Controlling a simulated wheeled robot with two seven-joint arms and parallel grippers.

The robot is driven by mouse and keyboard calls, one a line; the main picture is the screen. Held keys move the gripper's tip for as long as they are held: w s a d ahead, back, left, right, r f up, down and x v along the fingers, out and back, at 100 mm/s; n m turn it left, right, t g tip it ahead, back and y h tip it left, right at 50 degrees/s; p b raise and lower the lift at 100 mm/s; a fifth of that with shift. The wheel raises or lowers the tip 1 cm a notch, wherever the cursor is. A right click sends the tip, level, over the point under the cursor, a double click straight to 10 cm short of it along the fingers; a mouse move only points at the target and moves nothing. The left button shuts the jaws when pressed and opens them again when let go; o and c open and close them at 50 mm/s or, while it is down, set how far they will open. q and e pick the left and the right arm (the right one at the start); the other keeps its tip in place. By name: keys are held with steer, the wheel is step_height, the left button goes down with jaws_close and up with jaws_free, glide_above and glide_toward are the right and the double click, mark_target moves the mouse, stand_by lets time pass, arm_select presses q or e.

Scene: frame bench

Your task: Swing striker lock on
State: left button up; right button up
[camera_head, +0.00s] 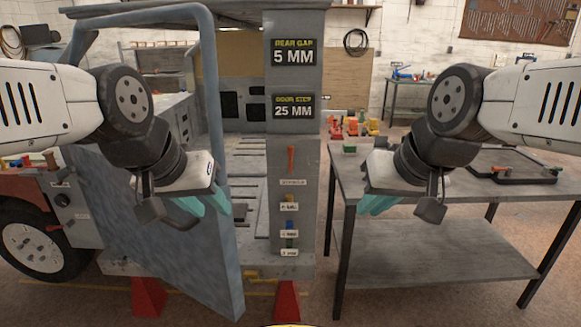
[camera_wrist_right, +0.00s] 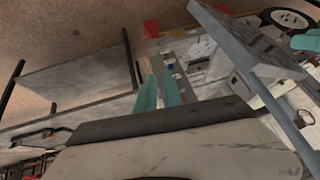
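The grey pillar (camera_head: 292,225) stands beside the open door opening. A red lever (camera_head: 291,160) hangs upright on its face, above a small label that seems to read striker (camera_head: 292,182). Lower labels and small coloured knobs (camera_head: 290,226) sit beneath it; their text is too small to read surely. The blue-grey door (camera_head: 155,235) is swung open at the left. My left gripper (camera_head: 206,206) is open and empty in front of the door. My right gripper (camera_head: 376,203) is open and empty, right of the pillar and apart from it; its teal fingers show in the right wrist view (camera_wrist_right: 159,88).
Two signs on the pillar read rear gap 5 MM (camera_head: 294,52) and door step 25 MM (camera_head: 293,106). Red stands (camera_head: 287,302) are on the floor.

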steer(key=o, duration=0.5)
steer(key=w, duration=0.4)
steer(key=w+a+t, duration=0.1)
steer(key=w, duration=0.4)
steer(key=w+a+t, duration=0.1)
steer(key=w, duration=0.3)
steer(key=shift+w+a, duration=0.15)
steer(key=shift+w, duration=0.25)
steer(key=shift+o, duration=0.2)
steer(key=n+t, duration=0.1)
steer(key=t, duration=0.5)
glide_toward(291, 155)
steer(key=s+d+r, duration=0.2)
steer(key=d, duration=0.2)
steer(key=w+a+f+t, duration=0.1)
steer(key=w, duration=0.2)
steer(key=w+a+f+t, duration=0.1)
steer(key=w+a+f, duration=0.1)
steer(key=w, duration=0.2)
steer(key=w+a+f+t+y, duration=0.1)
steer(key=w+a+f, duration=0.1)
steer(key=w, duration=0.2)
steer(key=shift+a+f+n, duration=0.15)
steer(key=shift+f+n, duration=0.05)
steer(key=shift+n, duration=0.1)
jaws_close()
